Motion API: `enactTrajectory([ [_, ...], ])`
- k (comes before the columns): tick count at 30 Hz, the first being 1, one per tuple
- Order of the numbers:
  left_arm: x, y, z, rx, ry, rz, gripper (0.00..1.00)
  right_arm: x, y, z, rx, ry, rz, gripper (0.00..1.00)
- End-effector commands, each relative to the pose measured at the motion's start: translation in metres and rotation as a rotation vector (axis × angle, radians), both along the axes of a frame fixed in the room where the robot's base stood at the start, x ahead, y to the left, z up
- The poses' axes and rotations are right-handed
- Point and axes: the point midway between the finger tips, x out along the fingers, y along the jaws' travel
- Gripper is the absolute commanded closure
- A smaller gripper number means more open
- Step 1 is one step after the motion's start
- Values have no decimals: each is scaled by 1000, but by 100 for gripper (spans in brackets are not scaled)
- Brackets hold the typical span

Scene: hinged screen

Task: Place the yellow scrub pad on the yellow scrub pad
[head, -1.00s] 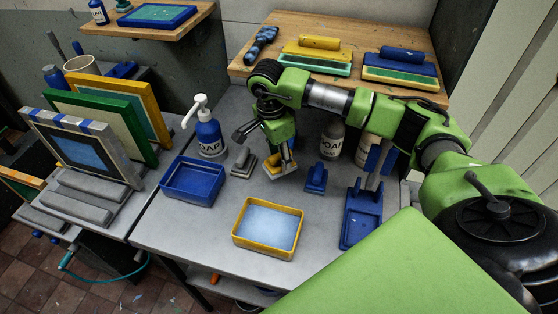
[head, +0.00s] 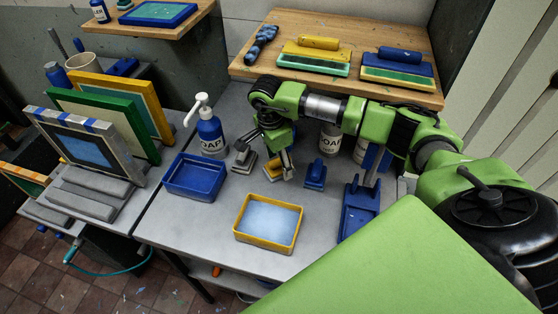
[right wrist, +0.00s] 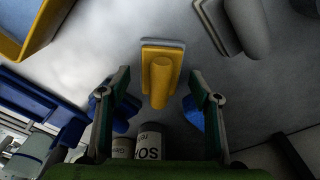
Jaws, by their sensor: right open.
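A yellow scrub pad (head: 272,168) with a raised yellow handle and a grey underside lies on the grey counter. It shows whole in the right wrist view (right wrist: 160,78). My right gripper (head: 266,160) is open and empty just above it. In the right wrist view, the fingers of the right gripper (right wrist: 160,92) point at the pad from either side, with gaps between them and the handle. In the head view the fingers partly hide the pad. I see only one yellow scrub pad on the counter. My left gripper is not in view.
A grey scrub pad (head: 243,160) stands left of the gripper, a blue one (head: 315,175) right. In front is a yellow tray (head: 268,245) of pale liquid. A blue tray (head: 195,195), soap pump (head: 211,135) and soap bottle (head: 330,140) are near. A wooden shelf (head: 265,70) is behind.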

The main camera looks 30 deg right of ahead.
Motion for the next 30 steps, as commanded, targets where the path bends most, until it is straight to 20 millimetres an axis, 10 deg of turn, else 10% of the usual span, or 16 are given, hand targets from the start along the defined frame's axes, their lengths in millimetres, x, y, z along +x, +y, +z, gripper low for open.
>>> enactTrajectory([
  [18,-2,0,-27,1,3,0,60,1,9,72,0,-2,0,42],
  [30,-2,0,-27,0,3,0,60,1,9,75,0,0,0,42],
])
